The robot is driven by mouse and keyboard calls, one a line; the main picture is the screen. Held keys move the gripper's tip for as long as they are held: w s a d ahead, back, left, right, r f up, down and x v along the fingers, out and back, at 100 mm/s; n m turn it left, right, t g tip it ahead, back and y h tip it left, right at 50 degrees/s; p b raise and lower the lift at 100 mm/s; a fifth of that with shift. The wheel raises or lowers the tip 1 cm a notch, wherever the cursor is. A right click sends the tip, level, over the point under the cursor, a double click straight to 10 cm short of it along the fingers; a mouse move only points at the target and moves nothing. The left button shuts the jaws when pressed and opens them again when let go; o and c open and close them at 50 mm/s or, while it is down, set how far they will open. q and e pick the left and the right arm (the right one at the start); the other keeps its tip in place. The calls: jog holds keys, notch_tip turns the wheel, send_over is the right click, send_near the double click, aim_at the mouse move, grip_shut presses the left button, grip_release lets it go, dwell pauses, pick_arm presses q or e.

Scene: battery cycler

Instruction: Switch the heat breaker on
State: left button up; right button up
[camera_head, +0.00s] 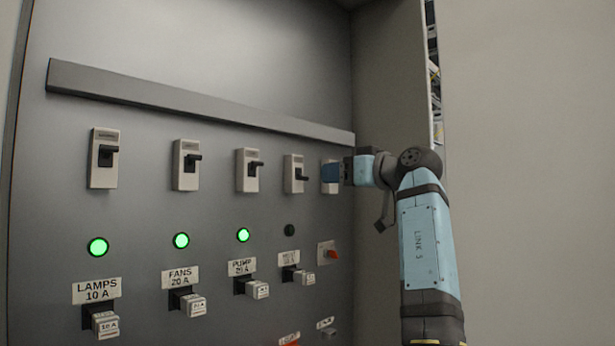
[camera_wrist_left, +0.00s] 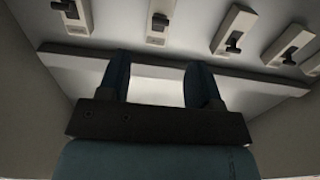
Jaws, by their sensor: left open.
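The heat breaker (camera_head: 293,174) is the fourth in the row on the grey panel, above a small blurred label that seems to read HEAT (camera_head: 289,257). Its black lever sits lower than its neighbours' levers, and the lamp below it (camera_head: 290,230) is dark. In the wrist view the picture is upside down, and the heat breaker (camera_wrist_left: 158,32) appears second from the left. My left gripper (camera_head: 331,172) is just right of it, in front of a fifth breaker that it partly hides. Its two blue fingers (camera_wrist_left: 158,85) are apart and empty.
The lamps (camera_head: 103,173), fans (camera_head: 185,177) and pump (camera_head: 246,181) breakers have raised levers and lit green lamps. A grey rail (camera_head: 180,99) runs above the row. A side wall (camera_head: 390,80) closes the cabinet at right.

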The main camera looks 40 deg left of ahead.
aim_at(302, 177)
pick_arm(q)
jog(key=a+p, duration=0.1)
jog(key=a, duration=0.8)
jog(key=shift+w, duration=0.4)
